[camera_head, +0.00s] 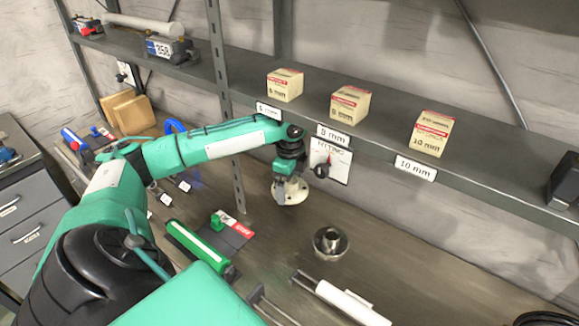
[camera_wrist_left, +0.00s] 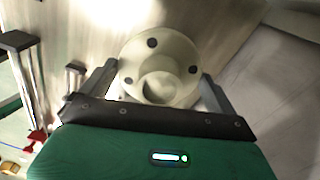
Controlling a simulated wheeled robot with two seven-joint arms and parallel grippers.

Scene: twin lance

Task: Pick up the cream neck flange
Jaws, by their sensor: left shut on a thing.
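The cream neck flange (camera_head: 291,194) is at the back of the bench, below the shelf. It has a round disc with several dark bolt holes and a round neck. In the left wrist view the flange (camera_wrist_left: 165,52) sits between both fingers, one on each side. My left gripper (camera_head: 287,178) reaches down over it from above and is shut on it. I cannot tell whether the flange touches the bench. My right gripper is not in view.
A metallic flange (camera_head: 330,243) stands on the bench to the right. A white-sleeved rod (camera_head: 345,300) lies near the front. Several small boxes (camera_head: 350,104) stand on the shelf (camera_head: 385,150) above. The bench (camera_head: 420,270) is clear at right.

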